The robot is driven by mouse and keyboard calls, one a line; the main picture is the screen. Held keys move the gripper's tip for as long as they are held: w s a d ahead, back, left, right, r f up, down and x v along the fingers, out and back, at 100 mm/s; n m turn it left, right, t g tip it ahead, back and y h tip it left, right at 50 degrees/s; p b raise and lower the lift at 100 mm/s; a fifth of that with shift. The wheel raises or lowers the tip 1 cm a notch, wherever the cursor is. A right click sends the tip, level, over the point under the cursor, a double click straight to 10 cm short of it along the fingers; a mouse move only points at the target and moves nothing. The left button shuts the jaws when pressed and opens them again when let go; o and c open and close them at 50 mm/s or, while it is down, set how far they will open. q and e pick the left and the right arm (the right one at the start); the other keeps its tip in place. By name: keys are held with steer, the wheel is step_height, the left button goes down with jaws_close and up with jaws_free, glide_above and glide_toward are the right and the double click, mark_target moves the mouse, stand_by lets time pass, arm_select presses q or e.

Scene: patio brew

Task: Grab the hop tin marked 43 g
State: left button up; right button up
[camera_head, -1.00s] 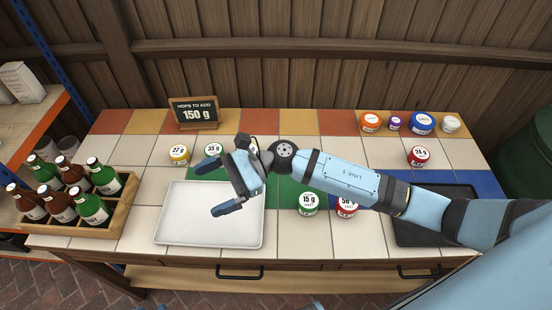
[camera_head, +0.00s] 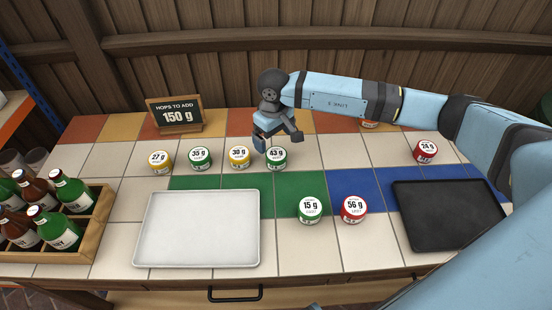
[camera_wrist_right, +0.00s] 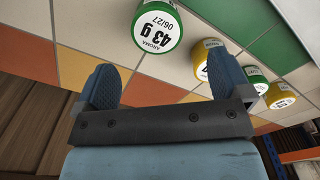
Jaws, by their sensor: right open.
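The hop tin marked 43 g (camera_head: 276,157) is green with a white lid and stands on the tiled table, right of the yellow 38 g tin (camera_head: 239,157). In the right wrist view the 43 g tin (camera_wrist_right: 157,32) shows just beyond and between the fingertips, apart from them. My right gripper (camera_head: 279,146) is open and empty, just above and behind the 43 g tin in the head view. It also shows in the right wrist view (camera_wrist_right: 165,85). My left gripper is not in view.
The 27 g tin (camera_head: 160,162) and 35 g tin (camera_head: 200,159) stand to the left. The 15 g (camera_head: 311,210), 56 g (camera_head: 354,209) and 24 g (camera_head: 425,151) tins stand to the right. A white tray (camera_head: 198,228), black tray (camera_head: 450,215), bottle crate (camera_head: 97,228) and sign (camera_head: 175,116) surround them.

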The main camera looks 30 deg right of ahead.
mark_target(275, 153)
step_height(275, 153, down, 8)
steer(key=shift+d+r, duration=0.1)
steer(key=shift+d, duration=0.05)
steer(key=c, duration=1)
